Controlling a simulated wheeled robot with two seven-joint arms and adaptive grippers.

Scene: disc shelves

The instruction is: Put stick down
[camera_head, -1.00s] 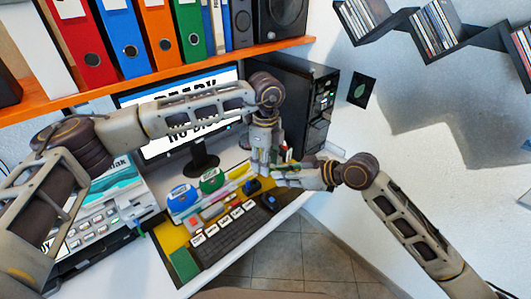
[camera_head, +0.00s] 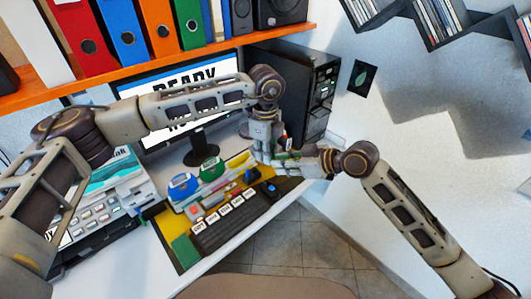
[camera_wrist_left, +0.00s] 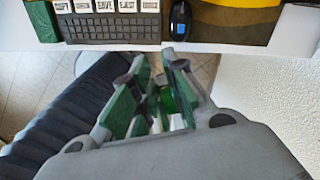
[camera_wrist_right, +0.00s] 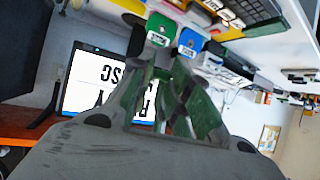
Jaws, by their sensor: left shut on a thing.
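My left gripper (camera_head: 268,152) hangs fingers down over the right end of the desk, beside the computer tower. It is shut on a small green piece (camera_wrist_left: 167,100) that shows between its fingers in the left wrist view; I take this to be the stick, mostly hidden by the fingers. My right gripper (camera_head: 292,163) reaches in from the right, close to the left one. In the right wrist view its green-padded fingers (camera_wrist_right: 165,75) lean together; whether they are open or shut is unclear.
A keyboard (camera_head: 225,227) and a mouse (camera_head: 267,188) lie on the desk mat. A blue holder (camera_head: 184,187) and a green holder (camera_head: 211,170) stand behind. The black tower (camera_head: 296,92) and monitor (camera_head: 192,82) stand at the back. Floor shows beyond the desk edge.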

